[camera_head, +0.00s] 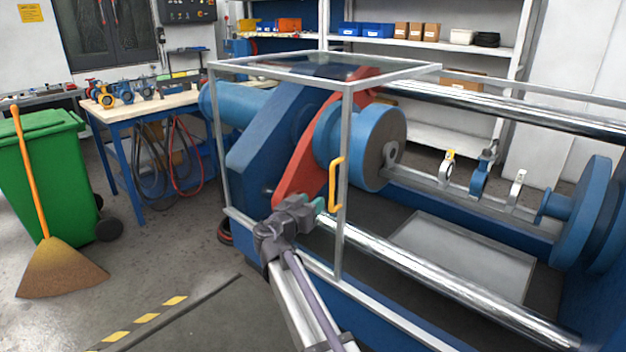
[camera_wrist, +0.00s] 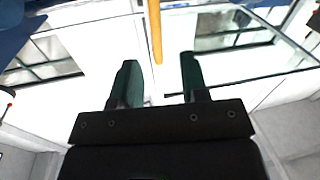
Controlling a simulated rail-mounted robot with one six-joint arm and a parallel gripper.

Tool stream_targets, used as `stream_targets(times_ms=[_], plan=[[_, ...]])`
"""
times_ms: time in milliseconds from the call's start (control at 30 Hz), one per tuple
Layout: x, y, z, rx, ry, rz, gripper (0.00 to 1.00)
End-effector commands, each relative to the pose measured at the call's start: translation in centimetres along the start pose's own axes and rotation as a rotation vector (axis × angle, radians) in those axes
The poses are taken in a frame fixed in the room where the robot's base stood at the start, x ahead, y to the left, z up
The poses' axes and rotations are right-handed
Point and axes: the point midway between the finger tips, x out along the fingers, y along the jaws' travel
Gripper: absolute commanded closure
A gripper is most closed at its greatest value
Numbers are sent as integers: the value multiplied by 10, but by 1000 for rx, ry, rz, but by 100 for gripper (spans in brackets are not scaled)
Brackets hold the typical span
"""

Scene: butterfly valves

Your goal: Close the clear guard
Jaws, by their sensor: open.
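The clear guard (camera_head: 347,130) is a box of see-through panels in a grey metal frame. It stands over the left end of the blue machine, around the red arm (camera_head: 305,150) and partly the blue drum. A yellow upright handle (camera_head: 335,185) is on its front, near the right corner post. My gripper (camera_head: 319,205) is in front of the guard, close to the handle's lower end. In the wrist view my gripper (camera_wrist: 160,72) has its two green fingers apart and empty. The handle (camera_wrist: 154,30) shows just beyond the fingertips, between their lines; contact cannot be told.
To the right of the guard, the machine bed is uncovered, with several small valve parts (camera_head: 480,178) on a bar. Shiny rails (camera_head: 430,262) run along it to a blue disc (camera_head: 585,215). A workbench (camera_head: 140,104), green bin (camera_head: 50,160) and broom (camera_head: 60,270) stand at left.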

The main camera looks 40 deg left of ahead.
Motion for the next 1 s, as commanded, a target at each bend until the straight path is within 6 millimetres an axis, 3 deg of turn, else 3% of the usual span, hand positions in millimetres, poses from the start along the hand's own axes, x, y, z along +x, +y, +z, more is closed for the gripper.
stream_targets(times_ms=[133, 367, 733, 867, 1000], plan=[[0, -2, -2, 100, 12, -20, 59], [8, -2, -2, 118, 10, -18, 59], [89, -4, -2, 117, 9, -16, 59], [105, -4, -2, 116, 9, -17, 59], [109, -3, -2, 116, 9, -18, 59]])
